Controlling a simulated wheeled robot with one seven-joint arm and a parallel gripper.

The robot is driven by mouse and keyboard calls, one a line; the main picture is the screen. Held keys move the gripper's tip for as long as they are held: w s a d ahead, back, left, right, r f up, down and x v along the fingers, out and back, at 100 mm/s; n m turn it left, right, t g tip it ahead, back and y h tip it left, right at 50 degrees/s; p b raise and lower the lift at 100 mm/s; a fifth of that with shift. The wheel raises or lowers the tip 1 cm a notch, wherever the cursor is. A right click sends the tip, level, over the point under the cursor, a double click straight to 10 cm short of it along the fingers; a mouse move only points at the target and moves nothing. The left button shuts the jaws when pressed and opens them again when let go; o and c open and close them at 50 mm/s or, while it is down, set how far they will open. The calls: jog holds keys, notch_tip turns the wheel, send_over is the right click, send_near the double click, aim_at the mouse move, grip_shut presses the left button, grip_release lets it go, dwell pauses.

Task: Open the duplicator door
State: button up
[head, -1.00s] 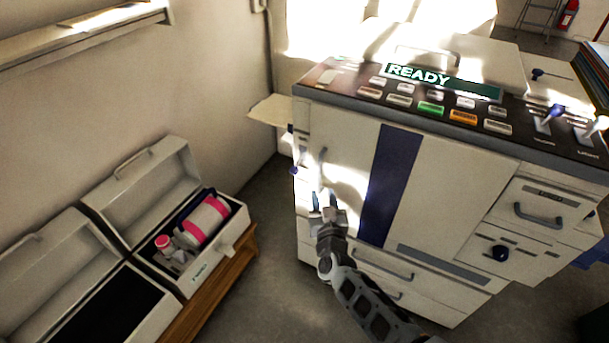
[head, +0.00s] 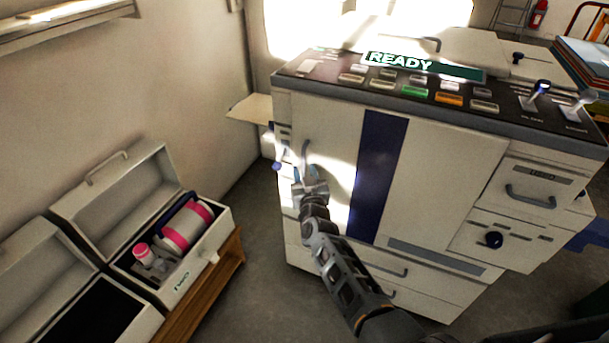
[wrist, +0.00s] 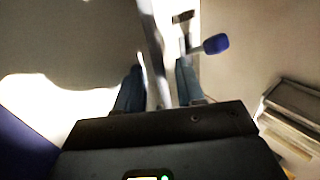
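The duplicator is a large off-white machine with a dark control panel (head: 330,70) and a green READY display (head: 400,62). Its front door (head: 335,140) is closed flush, with a dark blue vertical stripe (head: 380,170). A grey vertical door handle (head: 305,152) stands near the door's left edge. My gripper (head: 302,176) is at the lower part of this handle. In the wrist view the handle bar (wrist: 153,45) runs between my gripper's two fingers (wrist: 160,88). The fingers are apart, with a visible gap on the right side; contact on the left is unclear.
A blue-knobbed lever (wrist: 215,44) sticks out close right of the fingers in the wrist view. Drawers (head: 380,265) lie below the door. An open white case (head: 195,265) with pink-banded bottles sits at left on a wooden stand. Floor between is clear.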

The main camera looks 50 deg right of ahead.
jog(key=shift+c, duration=0.5)
grip_shut()
jog(key=shift+s, duration=0.1)
